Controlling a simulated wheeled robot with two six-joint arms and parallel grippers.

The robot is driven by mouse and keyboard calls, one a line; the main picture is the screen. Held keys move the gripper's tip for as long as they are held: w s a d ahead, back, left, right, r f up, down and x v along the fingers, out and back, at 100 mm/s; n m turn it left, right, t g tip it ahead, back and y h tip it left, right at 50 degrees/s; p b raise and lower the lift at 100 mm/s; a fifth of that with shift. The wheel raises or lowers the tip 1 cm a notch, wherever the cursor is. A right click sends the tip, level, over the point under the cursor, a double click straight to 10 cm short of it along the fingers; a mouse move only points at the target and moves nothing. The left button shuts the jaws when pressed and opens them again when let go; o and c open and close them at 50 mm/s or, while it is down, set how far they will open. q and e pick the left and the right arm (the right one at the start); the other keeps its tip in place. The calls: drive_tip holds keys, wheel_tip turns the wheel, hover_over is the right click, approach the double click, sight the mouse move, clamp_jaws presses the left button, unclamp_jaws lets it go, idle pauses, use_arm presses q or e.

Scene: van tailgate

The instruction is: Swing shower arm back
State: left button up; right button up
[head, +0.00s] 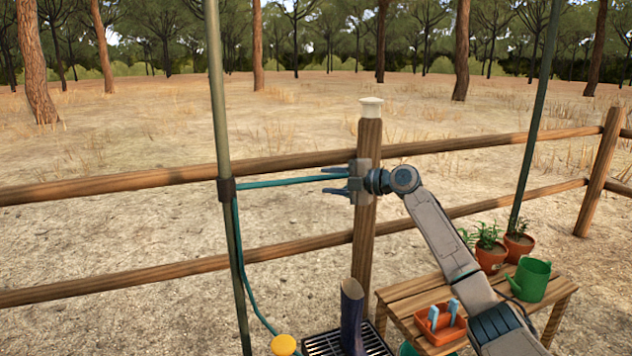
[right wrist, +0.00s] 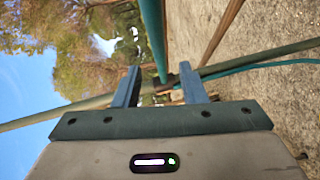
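The teal shower arm (head: 285,182) reaches right from a dark clamp (head: 227,189) on a thin green pole (head: 218,110). My right gripper (head: 324,181) is at its right end, in front of the wooden post, with its blue fingers pointing left. The fingers are apart, and the shower arm appears between them in the picture. In the right wrist view, the shower arm (right wrist: 153,35) comes in from the top and runs toward the pole; the open fingers (right wrist: 158,72) stand either side of its line. I cannot tell if they touch it. My left gripper is out of view.
A wooden rail fence (head: 130,181) with a capped post (head: 369,135) stands behind. A teal hose (head: 245,285) hangs along the pole. Below are a boot (head: 352,315) on a grate (head: 322,345), and a bench (head: 400,300) with potted plants and a green watering can (head: 531,279).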

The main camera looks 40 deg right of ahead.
drive_tip(key=shift+v, duration=1.55)
drive_tip(key=shift+a, duration=0.1)
